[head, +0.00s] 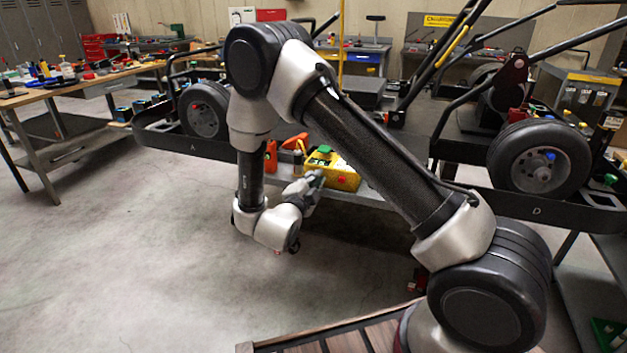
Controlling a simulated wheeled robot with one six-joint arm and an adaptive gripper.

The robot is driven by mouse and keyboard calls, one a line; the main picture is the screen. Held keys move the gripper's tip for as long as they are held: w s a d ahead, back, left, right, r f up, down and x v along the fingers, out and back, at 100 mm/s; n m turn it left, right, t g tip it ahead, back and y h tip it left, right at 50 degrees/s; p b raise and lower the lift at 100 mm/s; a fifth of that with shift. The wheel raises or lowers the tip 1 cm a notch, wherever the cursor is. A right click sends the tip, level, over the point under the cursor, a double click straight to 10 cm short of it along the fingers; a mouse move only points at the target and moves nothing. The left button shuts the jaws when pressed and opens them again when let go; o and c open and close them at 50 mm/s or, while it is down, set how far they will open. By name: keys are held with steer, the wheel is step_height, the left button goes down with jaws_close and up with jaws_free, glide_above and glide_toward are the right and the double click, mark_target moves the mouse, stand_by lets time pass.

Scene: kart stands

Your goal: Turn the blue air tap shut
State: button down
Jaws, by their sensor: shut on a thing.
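A yellow unit (343,178) with dark and green parts on top sits on the grey shelf below the kart stand. My gripper (316,181) reaches in from the left and is shut at the near left side of the yellow unit. A small dark green piece shows at the fingertips. What the fingers hold is too small and too covered to name surely. My forearm hides part of the shelf to the right.
Orange-red items (271,156) stand on the shelf left of the yellow unit. The kart's front-left wheel (204,112) and right wheel (540,158) sit above the black rail (185,141). A workbench (40,95) with tools stands at left. The floor (130,240) at left is clear.

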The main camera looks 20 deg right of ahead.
steer(key=shift+f+m, duration=0.15)
steer(key=shift+m, duration=2.05)
steer(key=c, duration=1.5)
jaws_free()
steer(key=shift+s, duration=0.1)
steer(key=shift+v, duration=3.95)
